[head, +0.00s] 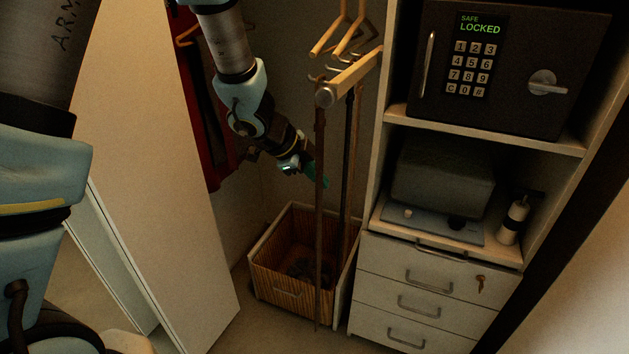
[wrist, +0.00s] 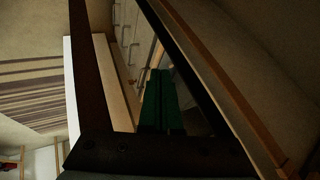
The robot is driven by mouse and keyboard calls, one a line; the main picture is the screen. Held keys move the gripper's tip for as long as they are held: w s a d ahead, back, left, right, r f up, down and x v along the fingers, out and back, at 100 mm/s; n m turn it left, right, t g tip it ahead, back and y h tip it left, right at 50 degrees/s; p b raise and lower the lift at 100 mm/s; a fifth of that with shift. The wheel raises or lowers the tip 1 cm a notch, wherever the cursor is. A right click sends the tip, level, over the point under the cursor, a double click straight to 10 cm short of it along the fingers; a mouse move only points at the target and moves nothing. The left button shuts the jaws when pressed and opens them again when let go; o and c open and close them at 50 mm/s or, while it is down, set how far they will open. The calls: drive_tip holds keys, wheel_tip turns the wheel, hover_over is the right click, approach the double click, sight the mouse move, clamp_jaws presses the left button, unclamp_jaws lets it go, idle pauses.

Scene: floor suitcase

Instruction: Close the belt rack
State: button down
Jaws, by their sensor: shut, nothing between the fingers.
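The belt rack (head: 352,78) is a light wooden bar with a round metal end and small hooks, and it sticks out beside the shelf unit. A brown belt (head: 319,230), a black belt (head: 347,150) and a tan belt (head: 356,150) hang from it. My gripper (head: 320,178) is below the bar, at the hanging belts, its green fingertips partly hidden by the brown belt. In the wrist view the green fingers (wrist: 160,105) are together and empty. Dark and tan strips, seemingly belts, pass on both sides of them.
Wooden hangers (head: 340,30) hang above the rack. A wicker basket (head: 285,270) stands below the belts. To the right are the locked safe (head: 510,65) and drawers (head: 425,290). A red garment (head: 205,110) hangs behind my arm; a pale door panel (head: 155,170) stands left.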

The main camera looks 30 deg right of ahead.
hover_over(342, 205)
drive_tip(key=a, duration=0.3)
wheel_tip(342, 205, down, 6)
drive_tip(key=shift+s+d+f, duration=0.15)
drive_tip(key=shift+s+d, duration=0.05)
drive_tip(key=shift+s, duration=0.15)
